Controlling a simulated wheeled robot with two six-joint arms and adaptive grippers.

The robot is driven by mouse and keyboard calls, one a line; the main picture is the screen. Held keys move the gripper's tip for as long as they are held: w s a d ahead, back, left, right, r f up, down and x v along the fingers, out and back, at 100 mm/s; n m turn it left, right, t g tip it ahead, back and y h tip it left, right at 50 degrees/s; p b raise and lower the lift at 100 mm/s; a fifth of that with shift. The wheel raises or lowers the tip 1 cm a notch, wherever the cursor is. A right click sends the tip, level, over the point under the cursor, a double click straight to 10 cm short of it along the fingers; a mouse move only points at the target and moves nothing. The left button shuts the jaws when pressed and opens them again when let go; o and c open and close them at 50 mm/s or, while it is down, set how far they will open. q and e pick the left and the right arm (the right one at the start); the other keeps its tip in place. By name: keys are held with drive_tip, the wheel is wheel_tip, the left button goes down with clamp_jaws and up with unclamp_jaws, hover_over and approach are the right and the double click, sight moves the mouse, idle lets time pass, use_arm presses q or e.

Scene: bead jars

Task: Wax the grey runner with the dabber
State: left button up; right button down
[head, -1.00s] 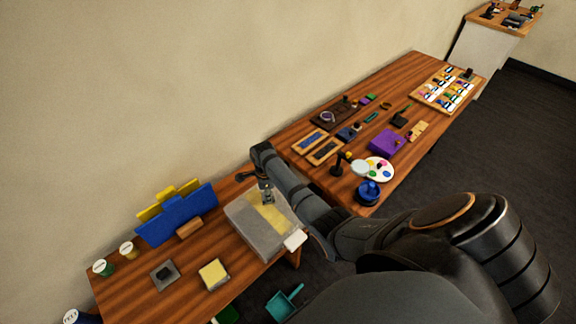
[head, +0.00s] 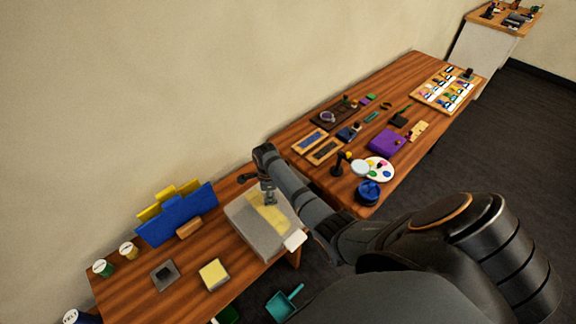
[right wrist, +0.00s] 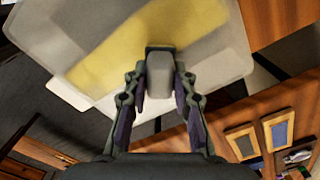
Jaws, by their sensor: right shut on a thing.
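The grey runner (head: 248,228) lies on the near table as a wide pale grey slab, with a translucent yellow band (head: 276,218) across its top. In the right wrist view, the runner (right wrist: 75,22) and its yellow band (right wrist: 118,62) fill the upper part. My right gripper (head: 268,197) is over the runner's far part, pointing down. It is shut on the dabber (right wrist: 160,75), a grey block between the two fingers. The dabber's lower end is at the yellow band; I cannot tell whether it touches. My left gripper is not in view.
A yellow-topped pad (head: 214,273) and a grey square with a dark top (head: 165,275) sit left of the runner. A blue rack (head: 178,215) stands behind. A white block (head: 295,240) is at the runner's near right edge. The second table (head: 300,170) holds several items.

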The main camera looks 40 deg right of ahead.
drive_tip(key=shift+s, duration=0.1)
drive_tip(key=shift+s+a+f, duration=0.1)
drive_tip(key=shift+s+a, duration=0.05)
drive_tip(key=shift+s, duration=0.15)
drive_tip(key=shift+s, duration=0.3)
idle(0.3)
idle(0.6)
drive_tip(key=shift+s, duration=0.2)
